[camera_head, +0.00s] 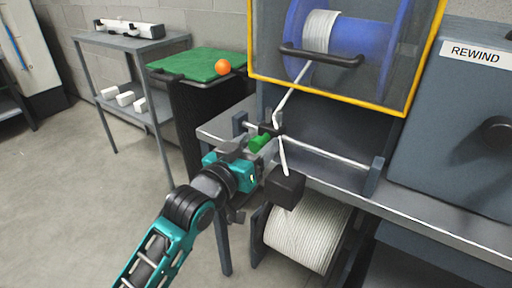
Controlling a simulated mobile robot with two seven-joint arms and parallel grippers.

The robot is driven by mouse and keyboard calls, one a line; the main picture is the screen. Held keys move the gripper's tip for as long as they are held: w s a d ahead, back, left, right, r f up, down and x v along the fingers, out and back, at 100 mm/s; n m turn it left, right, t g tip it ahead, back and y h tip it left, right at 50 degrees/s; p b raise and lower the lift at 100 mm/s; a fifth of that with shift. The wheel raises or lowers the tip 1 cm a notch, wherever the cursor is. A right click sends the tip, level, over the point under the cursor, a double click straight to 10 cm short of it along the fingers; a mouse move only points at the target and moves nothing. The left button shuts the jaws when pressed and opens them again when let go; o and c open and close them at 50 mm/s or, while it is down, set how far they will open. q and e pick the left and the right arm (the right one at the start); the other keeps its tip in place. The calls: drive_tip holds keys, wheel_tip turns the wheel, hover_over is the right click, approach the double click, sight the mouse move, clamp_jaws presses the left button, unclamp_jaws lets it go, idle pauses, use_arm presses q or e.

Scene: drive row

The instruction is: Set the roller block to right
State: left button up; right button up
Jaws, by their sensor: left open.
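The roller block (277,128) is a small dark block on a pale rail (325,155), near the rail's left end. A green part (260,140), which looks like its handle, sticks out toward me. My left gripper (265,157), teal and black, is open just in front of the green part. I cannot tell whether its fingers touch that part, and the gripper hides some of the block's near side. A white cord (292,96) runs down to the block and shows again below it. My right gripper is not in view.
A blue spool (365,40) sits behind a yellow-framed guard (335,97) with a dark handle. A rope drum (308,238) is under the bench (440,222). A grey "REWIND" housing (455,120) stands right. A dark bin with a green top (197,64) and orange ball (222,66) stands left.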

use_arm(q)
drive_tip(key=shift+w, duration=0.1)
drive_tip(key=shift+c, duration=0.4)
clamp_jaws()
